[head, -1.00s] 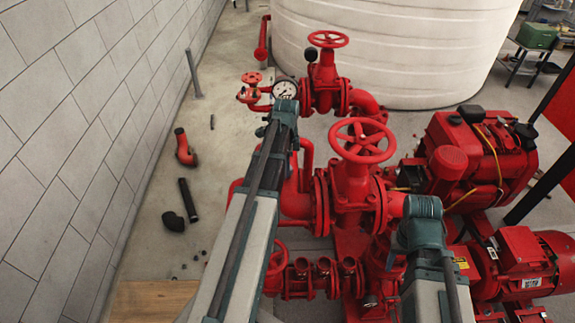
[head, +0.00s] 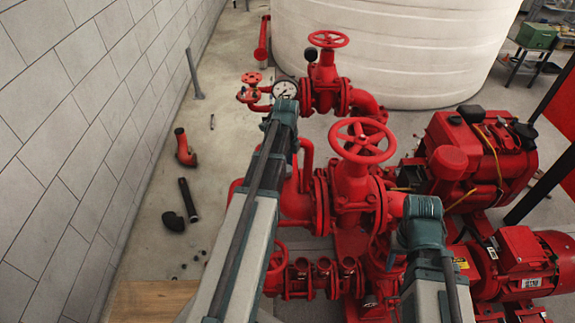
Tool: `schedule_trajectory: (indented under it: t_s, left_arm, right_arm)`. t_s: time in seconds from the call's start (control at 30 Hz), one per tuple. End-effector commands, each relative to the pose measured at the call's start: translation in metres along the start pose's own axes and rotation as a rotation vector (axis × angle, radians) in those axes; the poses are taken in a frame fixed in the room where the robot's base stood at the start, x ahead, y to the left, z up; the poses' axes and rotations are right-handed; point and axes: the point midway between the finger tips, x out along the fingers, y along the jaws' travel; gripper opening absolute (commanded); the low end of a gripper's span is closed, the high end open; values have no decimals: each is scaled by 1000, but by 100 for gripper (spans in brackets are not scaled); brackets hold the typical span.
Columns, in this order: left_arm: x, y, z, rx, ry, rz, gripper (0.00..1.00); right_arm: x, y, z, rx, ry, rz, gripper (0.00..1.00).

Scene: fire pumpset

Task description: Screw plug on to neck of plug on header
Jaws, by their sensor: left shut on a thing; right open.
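My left arm reaches up the middle, and its teal wrist and gripper (head: 284,112) are beside the pressure gauge (head: 285,91), at the red pipework. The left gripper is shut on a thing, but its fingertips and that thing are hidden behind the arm. My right gripper (head: 397,262) is open, low beside the pump pipework under its teal wrist, and mostly hidden. The header (head: 318,275) is a red pipe with several short open-topped necks, at the bottom middle. I cannot make out the plug or the plug's neck.
Large red handwheels (head: 362,140) stand up between the arms. A red engine (head: 480,150) and motor (head: 525,265) are at right. A white tank (head: 390,50) is behind. Loose elbows and a black pipe (head: 188,200) lie on the open floor at left, by the wall.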

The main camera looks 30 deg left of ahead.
Motion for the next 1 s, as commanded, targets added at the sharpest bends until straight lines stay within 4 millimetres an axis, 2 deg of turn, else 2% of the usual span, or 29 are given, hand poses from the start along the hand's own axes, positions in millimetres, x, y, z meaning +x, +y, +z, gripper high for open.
schedule_trajectory:
  t_s: [0.3,0.43,0.73,1.0]
  left_arm:
    - [0,0,0,329,0,0,0]
    - [0,0,0,388,0,0,0]
    - [0,0,0,403,0,0,0]
    - [0,0,0,694,0,1,0]
  right_arm:
    - [0,0,0,0,0,0,50]
    - [0,0,0,0,0,0,50]
    - [0,0,0,0,0,0,50]
    - [0,0,0,0,0,0,50]
